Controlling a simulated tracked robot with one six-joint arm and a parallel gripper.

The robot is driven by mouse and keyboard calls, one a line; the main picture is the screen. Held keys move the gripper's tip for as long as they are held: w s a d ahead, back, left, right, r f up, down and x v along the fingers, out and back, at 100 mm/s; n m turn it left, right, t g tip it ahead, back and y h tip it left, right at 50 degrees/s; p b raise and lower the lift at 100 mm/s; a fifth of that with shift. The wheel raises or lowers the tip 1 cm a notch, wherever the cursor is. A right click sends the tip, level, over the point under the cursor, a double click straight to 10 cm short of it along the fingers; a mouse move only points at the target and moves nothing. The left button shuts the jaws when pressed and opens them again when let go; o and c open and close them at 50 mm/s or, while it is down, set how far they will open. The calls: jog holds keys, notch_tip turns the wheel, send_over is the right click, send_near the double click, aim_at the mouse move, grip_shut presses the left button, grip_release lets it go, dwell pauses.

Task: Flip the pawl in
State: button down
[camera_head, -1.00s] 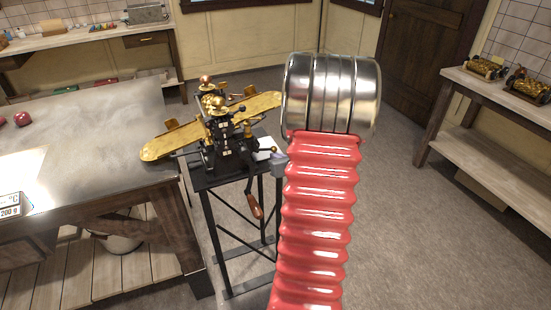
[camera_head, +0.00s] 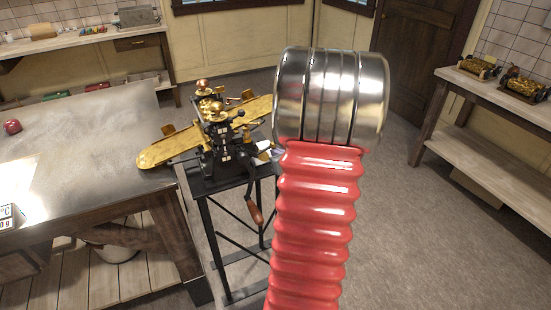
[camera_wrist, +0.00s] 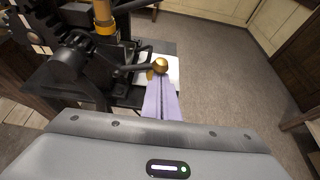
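The roller machine (camera_head: 222,140), black with brass parts, stands on a dark metal stand. In the wrist view a dark rod on the machine (camera_wrist: 140,68) ends in a brass ball knob (camera_wrist: 160,66). I cannot tell for certain which part is the pawl. My gripper (camera_wrist: 162,82) has pale lavender fingers that lie close together, with a thin dark line between them. Their tips are at the brass knob; whether they touch it is unclear. In the head view my arm hides most of the gripper, and only a pale piece shows beside the machine.
A crank with a wooden handle (camera_head: 255,214) hangs below the machine on the near side. A large workbench (camera_head: 90,140) stands at the left. A side bench (camera_head: 490,130) with brass rollers is at the right. The floor between is clear.

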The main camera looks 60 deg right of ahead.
jog(key=shift+r, duration=0.85)
